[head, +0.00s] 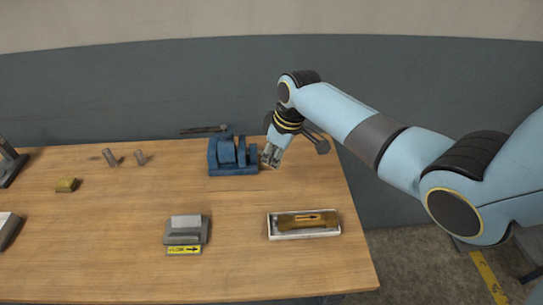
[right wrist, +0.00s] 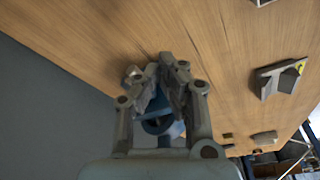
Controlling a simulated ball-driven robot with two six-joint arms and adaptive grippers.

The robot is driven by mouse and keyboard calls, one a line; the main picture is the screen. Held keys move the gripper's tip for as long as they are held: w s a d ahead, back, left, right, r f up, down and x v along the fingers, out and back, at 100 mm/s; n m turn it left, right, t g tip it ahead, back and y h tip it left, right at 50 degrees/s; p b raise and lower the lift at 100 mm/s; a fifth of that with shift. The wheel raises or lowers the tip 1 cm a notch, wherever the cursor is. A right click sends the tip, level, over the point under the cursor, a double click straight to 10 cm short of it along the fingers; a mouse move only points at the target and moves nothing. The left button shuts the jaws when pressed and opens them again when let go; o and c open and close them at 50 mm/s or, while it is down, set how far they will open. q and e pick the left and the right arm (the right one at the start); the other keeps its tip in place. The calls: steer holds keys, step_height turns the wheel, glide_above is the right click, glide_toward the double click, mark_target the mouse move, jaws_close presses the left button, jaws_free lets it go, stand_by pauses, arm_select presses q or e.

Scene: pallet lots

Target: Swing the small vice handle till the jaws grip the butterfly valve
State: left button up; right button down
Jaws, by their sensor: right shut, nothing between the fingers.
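The small blue vice (head: 233,170) stands near the back edge of the table. My right gripper (head: 268,158) is at its right end, shut and empty, pointing down. In the right wrist view, the fingers (right wrist: 163,85) are close together in front of a blue round part of the vice (right wrist: 162,127). A small grey knob (right wrist: 132,74) shows beside the fingers; I cannot tell if it is the end of the handle. The handle is not clearly seen. I cannot make out the butterfly valve between the jaws. My left gripper is out of view.
A white tray (head: 272,235) with a brown piece is at the front right. A grey block (head: 186,230) with a yellow label is front centre. Two grey cylinders (head: 110,158) and a brass block (head: 67,185) are at left. A dark bar (head: 204,129) shows behind the vice.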

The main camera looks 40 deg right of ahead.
steer(key=shift+f, duration=0.15)
steer(key=shift+b+x, duration=0.7)
steer(key=shift+x, duration=0.2)
steer(key=shift+d+f, duration=0.1)
steer(key=shift+d, duration=0.15)
stand_by(0.4)
steer(key=shift+w+d+r+p, duration=0.2)
steer(key=shift+w+r+p, duration=0.15)
steer(key=shift+r+p, duration=0.2)
stand_by(1.2)
steer(key=shift+w+d+r+p, duration=0.25)
steer(key=shift+w+r+p, duration=0.1)
stand_by(1.5)
steer(key=shift+s+a, duration=0.1)
stand_by(0.4)
steer(key=shift+s+a+p, duration=0.15)
steer(key=shift+s+p, duration=0.1)
steer(key=shift+p, duration=0.25)
steer(key=shift+s+a, duration=0.2)
steer(key=shift+s, duration=0.1)
steer(key=shift+p, duration=0.35)
